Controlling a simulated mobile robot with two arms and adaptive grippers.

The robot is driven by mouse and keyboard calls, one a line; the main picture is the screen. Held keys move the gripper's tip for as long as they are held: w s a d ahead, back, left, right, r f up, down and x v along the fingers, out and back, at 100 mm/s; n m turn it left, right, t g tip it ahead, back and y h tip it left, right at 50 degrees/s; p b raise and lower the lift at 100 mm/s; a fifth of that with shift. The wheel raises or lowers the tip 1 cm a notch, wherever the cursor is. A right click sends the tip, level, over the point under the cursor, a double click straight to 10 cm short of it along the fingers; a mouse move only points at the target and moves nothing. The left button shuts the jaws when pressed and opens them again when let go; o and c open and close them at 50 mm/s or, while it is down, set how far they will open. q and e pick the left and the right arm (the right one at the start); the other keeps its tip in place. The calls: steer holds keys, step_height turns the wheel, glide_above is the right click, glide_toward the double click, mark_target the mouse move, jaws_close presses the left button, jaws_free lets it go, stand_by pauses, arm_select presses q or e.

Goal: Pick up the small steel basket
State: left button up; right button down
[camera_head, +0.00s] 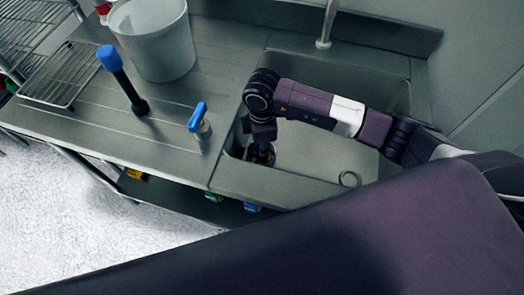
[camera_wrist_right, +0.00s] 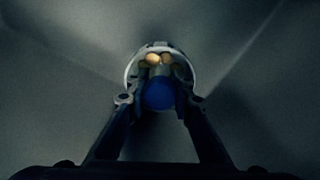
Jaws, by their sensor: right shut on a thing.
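The small steel basket (camera_wrist_right: 133,72) shows in the right wrist view as a round pale metal rim with a few tan round pieces (camera_wrist_right: 160,60) in it. A blue rounded knob (camera_wrist_right: 158,94) stands in front of it, between the fingers. My right gripper (camera_wrist_right: 157,98) is shut on the basket at this blue part. In the head view my right gripper (camera_head: 262,150) points down into the left corner of the sink, and the basket is mostly hidden beneath it. My left gripper is not in view.
On the counter (camera_head: 180,120) stand a white bucket (camera_head: 155,40), a blue-topped black tool (camera_head: 124,80), a blue-handled item (camera_head: 199,119) and a wire rack (camera_head: 62,75).

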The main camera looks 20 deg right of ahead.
steer(key=shift+r+m+b, duration=0.5)
steer(key=shift+r+b, duration=0.05)
steer(key=shift+r, duration=8.45)
step_height(320, 180, down, 14)
steer(key=shift+f+b, duration=0.2)
steer(key=shift+b, duration=0.7)
steer(key=shift+f, duration=2.4)
steer(key=shift+f, duration=0.2)
steer(key=c, duration=1.7)
jaws_free()
